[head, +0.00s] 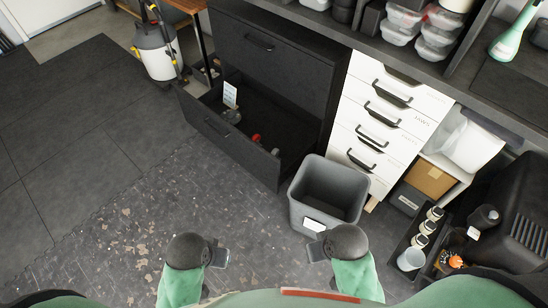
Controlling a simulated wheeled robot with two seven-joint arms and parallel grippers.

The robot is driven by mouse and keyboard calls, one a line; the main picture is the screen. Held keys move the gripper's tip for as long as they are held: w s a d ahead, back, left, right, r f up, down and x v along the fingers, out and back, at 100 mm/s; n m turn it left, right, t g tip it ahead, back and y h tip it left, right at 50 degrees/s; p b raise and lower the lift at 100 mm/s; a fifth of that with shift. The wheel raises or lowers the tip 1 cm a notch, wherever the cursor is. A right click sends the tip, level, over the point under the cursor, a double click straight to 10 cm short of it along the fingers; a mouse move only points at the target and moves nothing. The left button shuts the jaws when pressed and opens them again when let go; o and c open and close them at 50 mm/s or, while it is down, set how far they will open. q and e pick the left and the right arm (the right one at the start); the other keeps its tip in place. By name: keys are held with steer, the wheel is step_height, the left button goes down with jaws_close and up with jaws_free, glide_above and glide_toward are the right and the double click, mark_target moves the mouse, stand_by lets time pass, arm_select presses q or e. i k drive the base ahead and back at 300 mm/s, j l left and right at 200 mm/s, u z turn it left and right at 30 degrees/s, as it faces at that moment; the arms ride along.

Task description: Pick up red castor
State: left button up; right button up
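A small red object (256,138), which looks like the red castor, lies inside the open lower drawer (218,126) of the black cabinet. A greyish piece with a touch of red (274,152) lies near it, at the drawer's right end; it is too small to make out. My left gripper (221,258) and my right gripper (316,252) are both low in the view, in front of the drawer and well apart from it. No object shows at either gripper. Their fingers are too small to tell open from shut.
A grey bin (328,190) stands right of the open drawer, close to my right gripper. White drawers (385,115) stand behind it. A white labelled item (230,95) is in the drawer's left part. A sprayer (157,50) stands at upper left. The floor (130,205) at left is clear.

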mark_target(256, 138)
steer(key=j+z, duration=0.3)
steer(key=z, duration=0.15)
steer(key=i+j+z, duration=0.1)
steer(key=j+z, duration=0.55)
steer(key=z, duration=0.25)
